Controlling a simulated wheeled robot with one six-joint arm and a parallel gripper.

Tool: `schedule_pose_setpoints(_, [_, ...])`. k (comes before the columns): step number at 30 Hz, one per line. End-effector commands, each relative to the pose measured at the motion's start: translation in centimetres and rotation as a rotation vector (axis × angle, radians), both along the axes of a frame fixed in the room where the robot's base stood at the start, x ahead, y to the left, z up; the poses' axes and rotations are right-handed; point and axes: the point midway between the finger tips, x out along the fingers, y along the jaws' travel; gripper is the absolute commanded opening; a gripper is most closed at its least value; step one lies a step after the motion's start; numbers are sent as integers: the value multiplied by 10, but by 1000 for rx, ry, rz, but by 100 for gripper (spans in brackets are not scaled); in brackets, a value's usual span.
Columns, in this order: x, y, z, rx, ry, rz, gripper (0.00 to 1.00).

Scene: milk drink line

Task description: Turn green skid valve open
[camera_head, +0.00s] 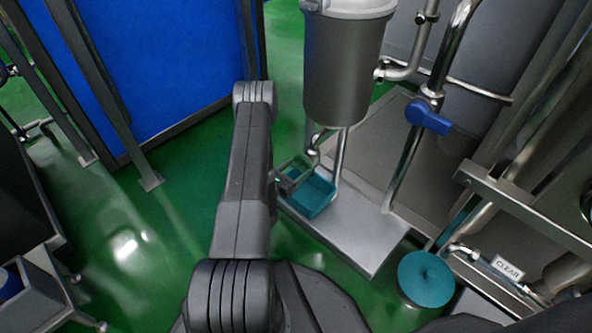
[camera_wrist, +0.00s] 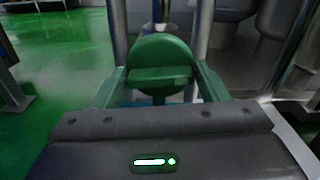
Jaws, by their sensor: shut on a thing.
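The green skid valve (camera_wrist: 160,52) has a round face with a raised bar across it. It sits in the upper middle of the wrist view, in front of a metal pipe. My gripper (camera_wrist: 160,80) is shut on its bar, with one finger at each side. In the head view my gripper (camera_head: 292,176) reaches the pipework under the grey cylinder, above the skid platform (camera_head: 350,232). The valve is small there and hard to tell apart from the fingers.
A teal bin (camera_head: 314,198) stands on the platform just below my gripper. A grey cylindrical vessel (camera_head: 345,75) hangs above. A blue valve handle (camera_head: 428,117) is on a pipe to the right. A teal disc (camera_head: 426,277) and a CLEAR sign (camera_head: 509,269) are at lower right.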

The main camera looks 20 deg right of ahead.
Motion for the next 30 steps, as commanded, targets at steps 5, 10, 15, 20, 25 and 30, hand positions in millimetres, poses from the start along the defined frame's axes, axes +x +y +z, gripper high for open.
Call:
schedule_pose_setpoints(5, [0, 0, -1, -50, 124, 0, 45])
schedule_pose_setpoints(10, [1, 0, -1, -111, 272, 0, 45])
schedule_pose_setpoints(15, [1, 1, -1, -173, 422, 0, 45])
schedule_pose_setpoints(20, [2, 1, -2, -231, 562, 1, 45])
schedule_pose_setpoints(25, [2, 1, -2, -293, 711, 1, 45])
schedule_pose_setpoints(30, [2, 1, -2, -355, 860, 1, 45])
